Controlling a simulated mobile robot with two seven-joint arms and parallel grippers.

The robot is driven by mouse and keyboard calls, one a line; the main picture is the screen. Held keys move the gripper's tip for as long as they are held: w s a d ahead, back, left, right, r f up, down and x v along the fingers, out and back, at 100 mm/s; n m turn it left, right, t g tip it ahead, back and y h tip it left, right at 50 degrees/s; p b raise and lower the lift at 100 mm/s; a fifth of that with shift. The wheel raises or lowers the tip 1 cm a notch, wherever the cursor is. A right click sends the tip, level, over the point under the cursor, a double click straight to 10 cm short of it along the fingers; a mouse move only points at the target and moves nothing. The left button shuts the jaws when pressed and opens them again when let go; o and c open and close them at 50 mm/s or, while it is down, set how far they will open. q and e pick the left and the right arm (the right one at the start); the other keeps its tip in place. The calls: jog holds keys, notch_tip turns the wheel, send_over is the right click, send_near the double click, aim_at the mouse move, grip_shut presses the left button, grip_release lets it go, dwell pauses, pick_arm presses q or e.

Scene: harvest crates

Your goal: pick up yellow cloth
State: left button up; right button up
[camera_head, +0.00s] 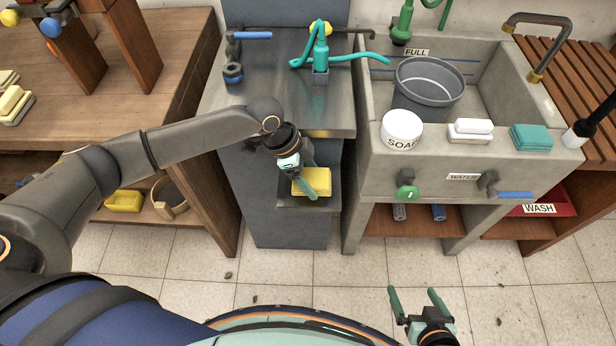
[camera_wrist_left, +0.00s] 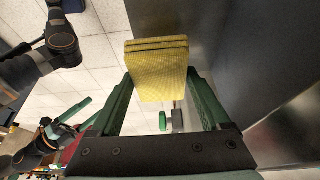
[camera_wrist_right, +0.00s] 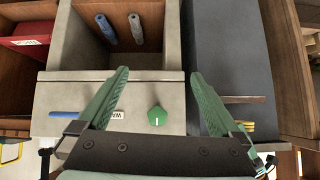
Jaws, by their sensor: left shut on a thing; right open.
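The yellow cloth (camera_head: 314,174) is a folded, layered block at the open front of the grey cabinet under the steel counter. My left gripper (camera_head: 306,184) reaches down in front of the cabinet and is shut on this cloth. In the left wrist view the cloth (camera_wrist_left: 158,75) sits between the two green fingers, its folded layers showing at the far edge. I cannot tell whether the cloth still touches the shelf. My right gripper (camera_head: 415,296) is open and empty above the tiled floor, in front of the sink; the right wrist view shows its fingers apart.
The steel counter (camera_head: 280,85) overhangs the cabinet. The concrete sink (camera_head: 470,180) stands to the right, with a soap tub (camera_head: 401,130), a white bar and a teal block on its ledge. A wooden bench (camera_head: 130,90) stands left; another yellow item (camera_head: 124,201) lies on its lower shelf.

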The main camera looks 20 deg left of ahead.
pick_arm(q)
jog(key=s+r, duration=0.1)
jog(key=d+r, duration=0.1)
jog(key=r, duration=0.1)
jog(key=s+d+r, duration=0.1)
jog(key=shift+s+r+p, duration=0.15)
jog(key=shift+s+p, duration=0.15)
jog(key=shift+p, duration=0.05)
jog(key=s+d+r, duration=0.4)
jog(key=s+d, duration=0.1)
jog(key=s, duration=0.2)
jog(key=shift+s+d+p, duration=0.2)
jog(key=shift+p, duration=0.15)
